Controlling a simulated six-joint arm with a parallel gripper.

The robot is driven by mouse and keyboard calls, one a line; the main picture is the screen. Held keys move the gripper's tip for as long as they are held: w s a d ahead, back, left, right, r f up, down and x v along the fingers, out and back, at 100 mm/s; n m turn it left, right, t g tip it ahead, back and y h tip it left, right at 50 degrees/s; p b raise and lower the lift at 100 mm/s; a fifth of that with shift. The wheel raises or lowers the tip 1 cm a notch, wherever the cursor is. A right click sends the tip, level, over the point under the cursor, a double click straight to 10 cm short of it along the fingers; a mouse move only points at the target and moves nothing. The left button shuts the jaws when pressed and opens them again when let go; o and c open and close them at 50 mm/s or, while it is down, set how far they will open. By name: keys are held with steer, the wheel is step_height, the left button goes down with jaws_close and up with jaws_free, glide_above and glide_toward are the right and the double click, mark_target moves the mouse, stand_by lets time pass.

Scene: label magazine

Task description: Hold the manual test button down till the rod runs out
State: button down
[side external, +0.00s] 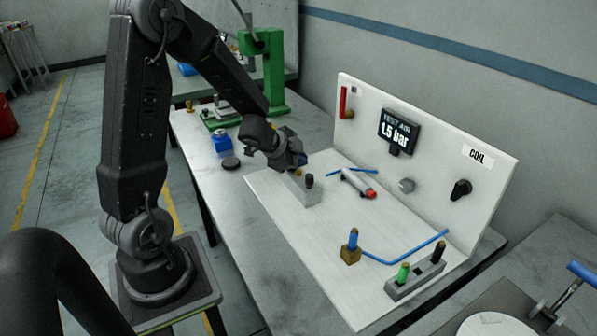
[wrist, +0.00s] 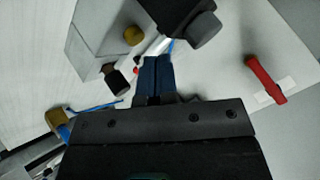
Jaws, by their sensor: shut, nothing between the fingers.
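The grey valve block (side external: 307,193) stands on the white board, with a black knob (side external: 309,181) on it and a small brass button (side external: 298,172) beside my gripper. In the wrist view the grey block (wrist: 98,42) carries the brass button (wrist: 133,36) and a dark knob (wrist: 115,80). My gripper (side external: 300,160) is shut and empty, close above the block; its blue-grey fingers (wrist: 156,62) show apart from the button in the wrist view. Contact cannot be told from the side. The grey cylinder (side external: 356,181) with a red end (side external: 371,193) lies behind the block; no extended rod is clear.
A brass fitting (side external: 350,253), blue tubing (side external: 405,254) and a grey holder (side external: 415,280) are at the front.

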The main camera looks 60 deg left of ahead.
mark_target(299, 173)
steer(key=shift+f, duration=0.2)
steer(key=shift+f, duration=0.2)
steer(key=shift+f, duration=0.5)
stand_by(0.8)
steer(key=shift+r, duration=3.45)
